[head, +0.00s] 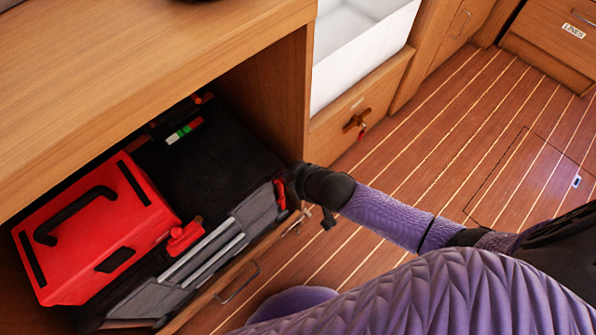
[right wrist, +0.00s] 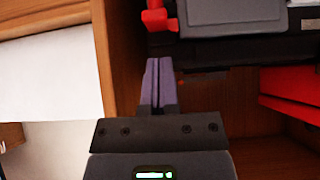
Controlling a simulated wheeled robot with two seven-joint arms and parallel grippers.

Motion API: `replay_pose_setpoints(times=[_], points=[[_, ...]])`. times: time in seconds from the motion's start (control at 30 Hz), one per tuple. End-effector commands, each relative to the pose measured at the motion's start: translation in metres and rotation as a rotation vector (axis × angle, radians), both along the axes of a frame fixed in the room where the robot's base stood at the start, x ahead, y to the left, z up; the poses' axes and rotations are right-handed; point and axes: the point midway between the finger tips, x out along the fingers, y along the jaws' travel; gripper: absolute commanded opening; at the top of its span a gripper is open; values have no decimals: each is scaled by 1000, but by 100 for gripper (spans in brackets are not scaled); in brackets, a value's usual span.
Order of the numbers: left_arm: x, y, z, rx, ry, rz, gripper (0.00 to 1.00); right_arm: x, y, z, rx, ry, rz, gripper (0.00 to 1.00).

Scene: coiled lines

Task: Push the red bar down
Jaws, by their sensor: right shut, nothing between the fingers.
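A black box with a grey ribbed front (head: 215,245) sits in the open cubby under the wooden counter. A small red bar-like piece (head: 279,194) stands at the right end of its front. It also shows at the top of the right wrist view (right wrist: 158,17). A second red piece (head: 184,238) is at the front's left end; I cannot tell which is the task's bar. My right gripper (head: 292,181) is at the box's right end, close to the first red piece. In the right wrist view its fingers (right wrist: 158,68) are together and empty, pointing toward that piece; contact is unclear. My left gripper is out of view.
A red case (head: 95,230) with a black handle is left of the black box. The wooden cubby wall (head: 292,100) rises close beside my right gripper. A white basin (head: 360,45) is beyond it. The striped floor (head: 440,120) is open at right.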

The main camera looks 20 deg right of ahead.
Motion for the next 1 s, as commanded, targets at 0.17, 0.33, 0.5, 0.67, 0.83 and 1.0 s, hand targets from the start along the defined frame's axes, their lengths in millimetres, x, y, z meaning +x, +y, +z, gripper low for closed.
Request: replay_pose_setpoints(times=[0.17,0.33,0.5,0.67,0.83,1.0], points=[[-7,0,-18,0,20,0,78,-1,0,-25,0,3,-1,0],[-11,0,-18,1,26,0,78,-1,0,-26,0,0,0,0],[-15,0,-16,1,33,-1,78,0,0,-25,0,-1,0,0],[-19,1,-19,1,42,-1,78,-1,0,-32,1,0,-1,0],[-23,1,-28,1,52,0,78,-1,0,-55,1,4,-1,0],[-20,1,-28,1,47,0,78,-2,0,-54,-1,3,0,0]])
